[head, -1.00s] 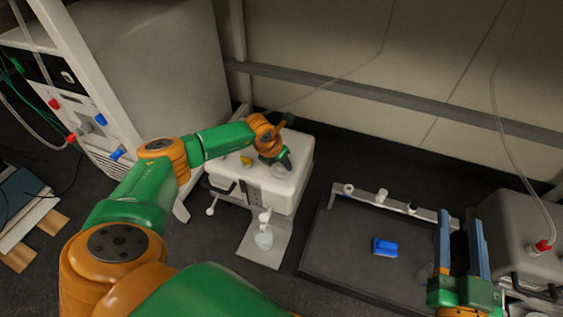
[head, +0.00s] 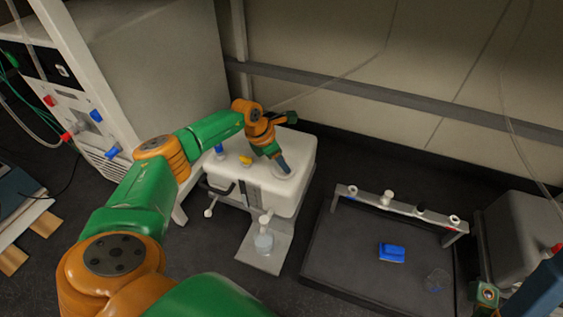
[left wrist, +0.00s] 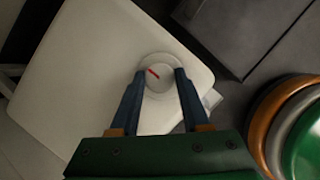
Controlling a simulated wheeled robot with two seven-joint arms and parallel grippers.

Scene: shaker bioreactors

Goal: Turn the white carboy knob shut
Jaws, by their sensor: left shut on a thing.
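The white carboy (head: 262,195) is a box-shaped body on the floor, left of centre in the head view. Its white round knob (left wrist: 158,66) on top carries a red mark. In the left wrist view the blue fingers of my left gripper (left wrist: 160,78) stand on both sides of the knob and are shut on it. In the head view my left gripper (head: 283,165) points down onto the top and hides part of the knob. My right gripper (head: 535,290) is partly cut off at the lower right edge, away from the carboy. Its jaw opening is unclear.
A yellow part (head: 245,160) and a blue part (head: 219,150) sit on the carboy's top. A dark tray (head: 345,260) holds a blue block (head: 392,252). A white-framed rack (head: 90,110) stands left.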

